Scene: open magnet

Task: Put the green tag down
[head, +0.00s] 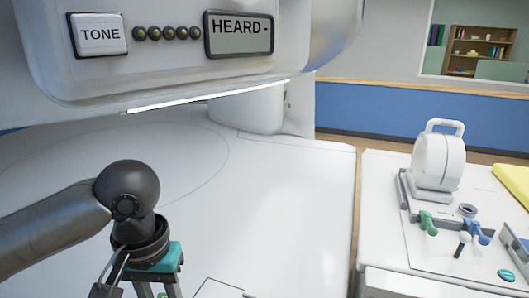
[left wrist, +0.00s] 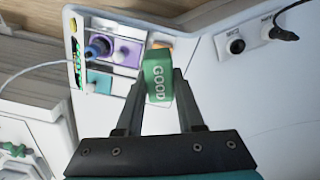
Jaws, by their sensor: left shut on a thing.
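The green tag (left wrist: 158,82), lettered GOOD, is between the fingertips of my left gripper (left wrist: 157,92) in the left wrist view. The gripper is shut on it. The tag is held over or beside a white-edged panel; I cannot tell whether it touches anything. My right gripper is in neither view.
The panel holds a purple block (left wrist: 126,53) with a blue plug, and a teal block (left wrist: 98,82). Sockets (left wrist: 236,45) sit at the upper right. A white bed (head: 290,190) is mostly clear. A side cart (head: 405,250) carries a white handled device (head: 440,160) and small levers.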

